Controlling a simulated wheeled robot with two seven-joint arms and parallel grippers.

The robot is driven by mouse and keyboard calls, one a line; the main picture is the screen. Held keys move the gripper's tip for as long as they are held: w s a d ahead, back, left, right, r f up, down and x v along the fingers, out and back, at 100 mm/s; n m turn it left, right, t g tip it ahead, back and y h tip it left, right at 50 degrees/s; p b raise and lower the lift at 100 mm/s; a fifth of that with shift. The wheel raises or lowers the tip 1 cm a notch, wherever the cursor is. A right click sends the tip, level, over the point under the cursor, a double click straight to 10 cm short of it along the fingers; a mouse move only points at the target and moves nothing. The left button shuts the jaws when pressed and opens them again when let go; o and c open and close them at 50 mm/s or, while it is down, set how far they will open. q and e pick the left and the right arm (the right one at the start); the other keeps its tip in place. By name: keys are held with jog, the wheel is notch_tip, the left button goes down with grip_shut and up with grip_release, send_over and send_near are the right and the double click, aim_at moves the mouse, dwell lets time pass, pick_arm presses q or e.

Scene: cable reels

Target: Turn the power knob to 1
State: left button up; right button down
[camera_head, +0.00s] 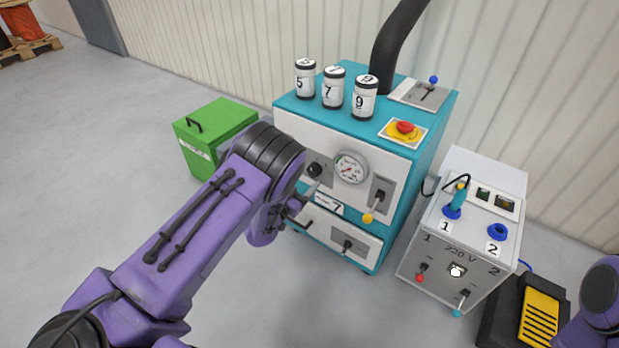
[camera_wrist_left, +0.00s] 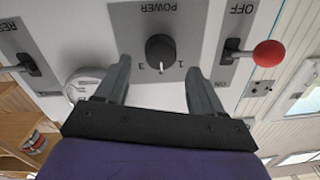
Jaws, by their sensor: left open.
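The black power knob (camera_head: 314,170) is on the white front panel of the teal machine (camera_head: 425,150), left of the round gauge. In the left wrist view the knob (camera_wrist_left: 160,48) appears upside down under the word POWER, with the figures 3 and 1 beside it. Its light mark points between 3 and 1; the 2 position is not readable. My left gripper (camera_head: 303,203) is open in front of the panel. In the wrist view its two fingers (camera_wrist_left: 158,66) are spread on either side of the knob's lower part, apart from it. Only a piece of my right arm shows.
A red-ball lever (camera_wrist_left: 268,53) marked OFF is beside the knob. The gauge (camera_head: 351,168) and a yellow-tipped lever (camera_head: 368,217) are to its right. Numbered canisters (camera_head: 333,88) and a red button (camera_head: 404,127) are on top. A green box (camera_head: 213,135) and a 220 V unit (camera_head: 450,245) flank the machine.

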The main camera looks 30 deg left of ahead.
aim_at(312, 172)
pick_arm(q)
jog(key=w, duration=0.3)
jog(key=shift+w+d, duration=0.2)
jog(key=c, duration=1.1)
jog(key=shift+o, duration=0.2)
